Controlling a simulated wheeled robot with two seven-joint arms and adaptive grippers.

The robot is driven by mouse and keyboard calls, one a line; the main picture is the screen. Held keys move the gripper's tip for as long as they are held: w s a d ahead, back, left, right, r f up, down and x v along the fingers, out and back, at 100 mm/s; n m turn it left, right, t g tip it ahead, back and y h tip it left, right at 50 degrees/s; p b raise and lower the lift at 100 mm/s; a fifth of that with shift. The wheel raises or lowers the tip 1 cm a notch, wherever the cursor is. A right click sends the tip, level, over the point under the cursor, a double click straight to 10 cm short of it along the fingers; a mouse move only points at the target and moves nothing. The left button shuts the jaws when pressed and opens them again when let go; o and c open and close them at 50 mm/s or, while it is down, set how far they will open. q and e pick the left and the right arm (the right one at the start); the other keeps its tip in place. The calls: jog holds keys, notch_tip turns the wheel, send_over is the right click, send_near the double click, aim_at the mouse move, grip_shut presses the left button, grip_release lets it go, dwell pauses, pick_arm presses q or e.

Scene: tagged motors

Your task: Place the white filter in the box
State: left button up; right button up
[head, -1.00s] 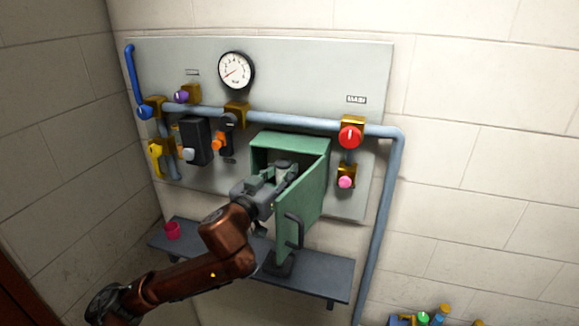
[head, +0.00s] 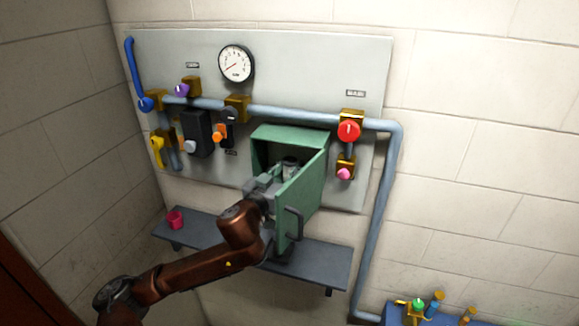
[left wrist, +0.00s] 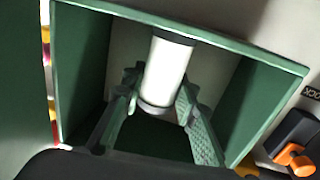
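The white filter (left wrist: 168,70) is a white cylinder with dark end caps. It is inside the green box (left wrist: 180,18), near the back wall in the left wrist view. In the head view the filter (head: 290,168) shows small and partly hidden inside the green box (head: 292,136), whose door (head: 305,193) stands open. My left gripper (head: 277,180) reaches into the box opening. In the left wrist view its fingers (left wrist: 160,88) are spread on both sides of the filter's lower end, with small gaps showing. My right gripper is not in view.
The open door with its handle (head: 294,222) stands close to the right of my left gripper. Valves and a gauge (head: 235,64) are on the panel above.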

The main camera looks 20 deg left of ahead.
pick_arm(q)
jog(key=o, duration=0.4)
jog(key=shift+a, duration=0.1)
jog(key=shift+o, duration=0.2)
jog(key=shift+r, duration=0.2)
jog(key=s+a+b, duration=0.2)
jog(key=s+b, duration=0.1)
jog(key=s, duration=0.9)
jog(key=shift+a, duration=0.15)
jog(key=shift+w+f, duration=0.1)
